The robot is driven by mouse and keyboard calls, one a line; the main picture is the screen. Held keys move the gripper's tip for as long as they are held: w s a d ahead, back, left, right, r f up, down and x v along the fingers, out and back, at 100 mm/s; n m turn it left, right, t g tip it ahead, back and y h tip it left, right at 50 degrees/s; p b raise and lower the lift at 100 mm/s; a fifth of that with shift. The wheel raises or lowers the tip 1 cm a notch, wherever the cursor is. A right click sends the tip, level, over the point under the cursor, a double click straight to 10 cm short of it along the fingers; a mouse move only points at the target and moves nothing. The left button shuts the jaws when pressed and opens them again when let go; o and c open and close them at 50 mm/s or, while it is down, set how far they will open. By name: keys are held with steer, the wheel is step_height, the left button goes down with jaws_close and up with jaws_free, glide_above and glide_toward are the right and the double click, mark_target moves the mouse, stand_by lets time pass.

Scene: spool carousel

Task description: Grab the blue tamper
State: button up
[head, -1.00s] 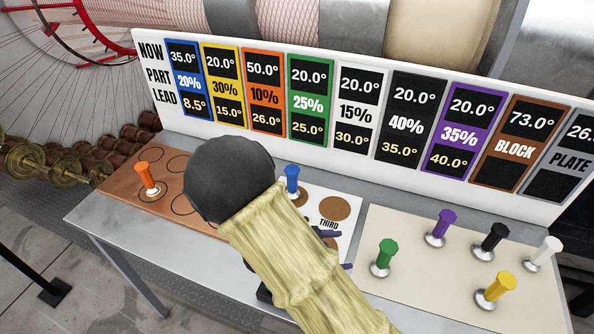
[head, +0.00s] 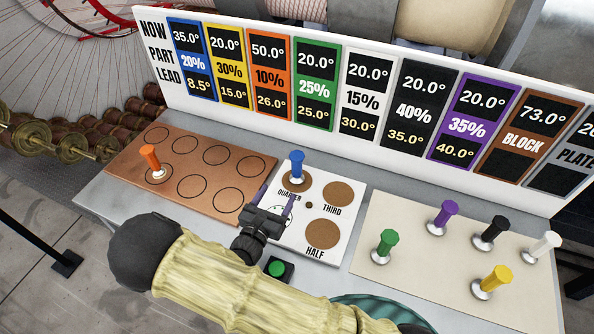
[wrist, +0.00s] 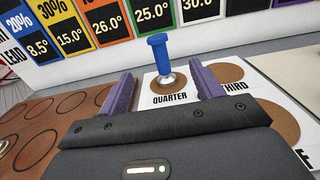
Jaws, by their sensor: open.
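The blue tamper (head: 296,166) stands upright on the brown QUARTER circle of the white card (head: 283,247). In the wrist view the blue tamper (wrist: 160,58) shows its blue handle and metal foot, beyond my fingertips and between their lines. My gripper (head: 276,205) is open and empty, just in front of the tamper in the head view. In the wrist view my gripper (wrist: 163,90) has its two purple fingers spread, one to each side of the tamper, with nothing between them touching it.
An orange tamper (head: 151,160) stands on the brown board (head: 225,172) with circles at left. Green (head: 384,243), purple (head: 442,216), black (head: 490,233), white (head: 542,246) and yellow (head: 493,281) tampers stand on the cream mat (head: 400,215). A sign panel (head: 345,95) rises behind. A green button (head: 277,268) sits in front.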

mark_target(294, 161)
steer(key=p+x, duration=0.3)
steer(key=x, duration=0.7)
steer(key=shift+r, duration=0.1)
steer(key=shift+w, duration=0.3)
steer(key=shift+w, duration=0.1)
steer(key=shift+w+d+r+p, duration=0.1)
steer(key=shift+w+p, duration=0.15)
steer(key=shift+p, duration=0.2)
steer(key=x, duration=0.1)
steer(key=p+x, duration=0.1)
steer(key=x, duration=0.1)
steer(key=p+x, duration=0.1)
steer(key=shift+w+d+r, duration=0.15)
steer(key=shift+r, duration=0.15)
steer(key=shift+w+f, duration=0.1)
steer(key=shift+w, duration=0.05)
steer(key=shift+a, duration=0.25)
